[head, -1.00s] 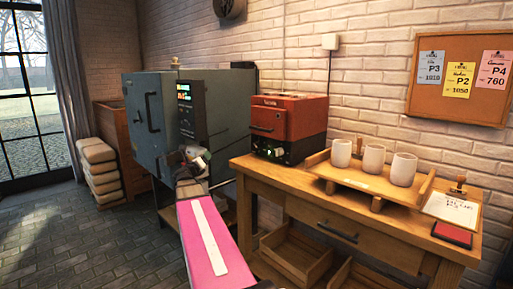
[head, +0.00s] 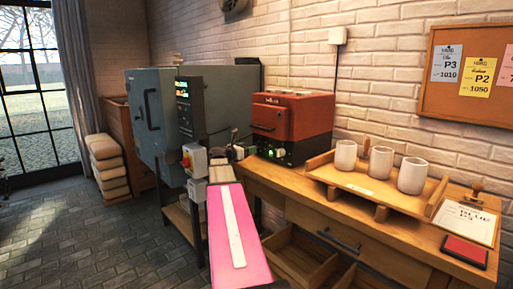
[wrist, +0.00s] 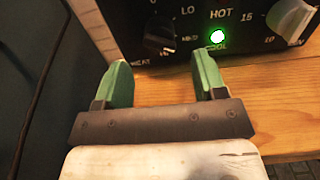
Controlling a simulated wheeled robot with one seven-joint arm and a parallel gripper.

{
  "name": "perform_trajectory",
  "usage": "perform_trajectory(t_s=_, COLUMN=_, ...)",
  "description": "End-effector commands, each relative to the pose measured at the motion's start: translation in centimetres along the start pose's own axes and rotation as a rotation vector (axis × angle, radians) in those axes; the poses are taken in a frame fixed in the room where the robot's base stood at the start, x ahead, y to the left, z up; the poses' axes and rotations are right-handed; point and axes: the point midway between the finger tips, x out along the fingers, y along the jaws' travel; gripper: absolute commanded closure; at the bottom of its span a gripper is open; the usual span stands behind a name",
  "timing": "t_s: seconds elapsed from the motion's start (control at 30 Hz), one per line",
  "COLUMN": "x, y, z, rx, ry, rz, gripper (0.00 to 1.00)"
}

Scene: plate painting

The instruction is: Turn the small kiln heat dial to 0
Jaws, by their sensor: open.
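The small kiln (head: 291,116) is a red box on a black control base (head: 290,152), on the wooden bench. In the wrist view its black panel (wrist: 238,12) fills the top. The dark heat dial (wrist: 160,34) is at the panel's left, above the word HEAT. Its pointer setting cannot be read clearly. My gripper (wrist: 163,72) has two green fingers, spread apart with nothing between them. They are just in front of and below the dial, which lies ahead of the gap, and do not appear to touch it.
A green light (wrist: 217,36) and a pale second knob (wrist: 291,18) are right of the dial. A large grey kiln (head: 215,95) stands left. A wooden tray (head: 372,184) with three white cups (head: 381,163) is on the bench (head: 300,190) at right.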

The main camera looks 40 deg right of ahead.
Motion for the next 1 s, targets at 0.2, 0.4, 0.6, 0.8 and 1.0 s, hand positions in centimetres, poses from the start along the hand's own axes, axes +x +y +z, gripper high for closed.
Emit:
perform_trajectory(t_s=0.2, x=3.6, y=0.1, z=0.0, rx=-0.001, ry=-0.001, rz=-0.001, gripper=0.36)
perform_trajectory(t_s=0.4, x=5.2, y=0.1, z=0.0, rx=-0.001, ry=-0.001, rz=0.001, gripper=0.36)
perform_trajectory(t_s=0.6, x=5.4, y=0.0, z=0.0, rx=-0.001, ry=-0.001, rz=0.001, gripper=0.36)
perform_trajectory(t_s=0.8, x=5.4, y=0.0, z=0.0, rx=-0.002, ry=-0.001, rz=0.001, gripper=0.55)
perform_trajectory(t_s=1.0, x=5.4, y=0.0, z=0.0, rx=-0.002, ry=-0.001, rz=0.001, gripper=0.84)
